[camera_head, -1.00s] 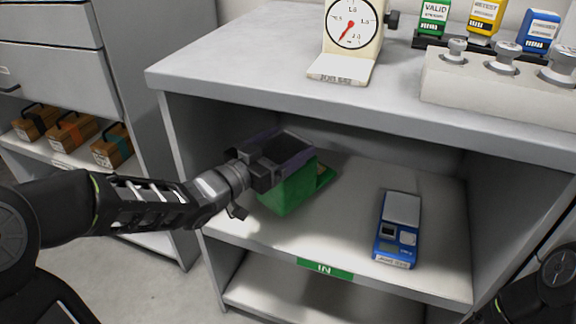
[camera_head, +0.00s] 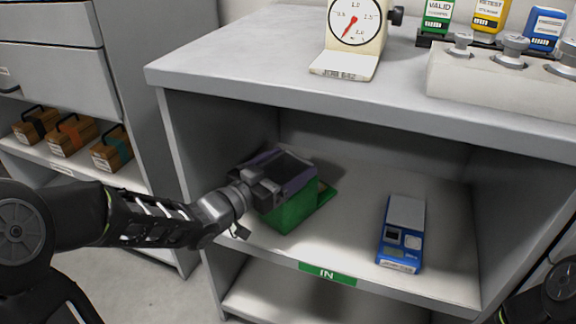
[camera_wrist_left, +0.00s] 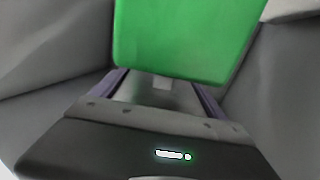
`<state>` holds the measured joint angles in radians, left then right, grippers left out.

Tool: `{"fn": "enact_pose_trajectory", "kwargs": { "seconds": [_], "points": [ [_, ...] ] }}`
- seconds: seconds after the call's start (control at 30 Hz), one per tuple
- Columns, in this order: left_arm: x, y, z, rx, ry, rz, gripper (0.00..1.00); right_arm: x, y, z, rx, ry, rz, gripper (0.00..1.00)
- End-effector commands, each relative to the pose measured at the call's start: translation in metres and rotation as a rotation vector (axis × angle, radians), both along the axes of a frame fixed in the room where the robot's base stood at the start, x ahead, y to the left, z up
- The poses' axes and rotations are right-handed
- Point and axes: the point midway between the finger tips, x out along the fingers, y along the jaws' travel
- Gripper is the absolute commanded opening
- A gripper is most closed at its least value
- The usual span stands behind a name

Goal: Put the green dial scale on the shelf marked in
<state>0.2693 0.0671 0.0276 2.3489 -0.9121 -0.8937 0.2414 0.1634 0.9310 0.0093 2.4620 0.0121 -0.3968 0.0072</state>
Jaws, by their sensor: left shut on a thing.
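The green dial scale (camera_head: 296,214) is inside the cabinet, at or just above the left part of the shelf (camera_head: 345,245) with the green IN label (camera_head: 327,273). I cannot tell whether its base touches the shelf. Its dial face is out of sight. My left gripper (camera_head: 283,172) reaches in from the left and is shut on the scale's upper part, hiding some of it. In the left wrist view the green body (camera_wrist_left: 185,40) fills the top middle, between the fingers. Only a piece of my right arm shows at the lower right, and its gripper is out of view.
A blue scale (camera_head: 400,235) stands on the same shelf to the right, with free shelf between. A cream dial scale (camera_head: 350,45) and a weight block (camera_head: 500,85) stand on the top above. The cabinet's left wall and top edge are close to my left arm.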

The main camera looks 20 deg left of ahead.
Motion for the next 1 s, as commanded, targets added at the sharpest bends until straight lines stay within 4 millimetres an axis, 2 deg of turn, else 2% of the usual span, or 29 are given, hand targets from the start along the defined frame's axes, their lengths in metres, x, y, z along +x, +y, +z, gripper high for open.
{"fn": "enact_pose_trajectory", "kwargs": {
  "seconds": [0.03,0.2,0.6,0.77,1.0],
  "points": [
    [0.000,0.000,-0.001,0.000,0.000,0.000,0.86,0.000,0.000,-0.001,0.000,0.000,0.000,0.71],
    [0.000,0.000,0.000,0.000,0.000,0.000,1.00,0.000,0.000,0.000,0.000,0.000,0.000,0.71],
    [-0.002,0.001,0.004,0.000,0.001,0.001,1.00,-0.001,0.000,0.004,0.000,0.001,0.000,0.71],
    [-0.019,0.011,0.005,0.000,0.001,0.004,1.00,-0.002,0.000,0.010,-0.001,0.002,0.002,0.71],
    [-0.064,0.033,0.006,0.000,0.001,0.005,1.00,-0.004,0.001,0.025,-0.001,0.006,0.004,0.71]
  ]
}}
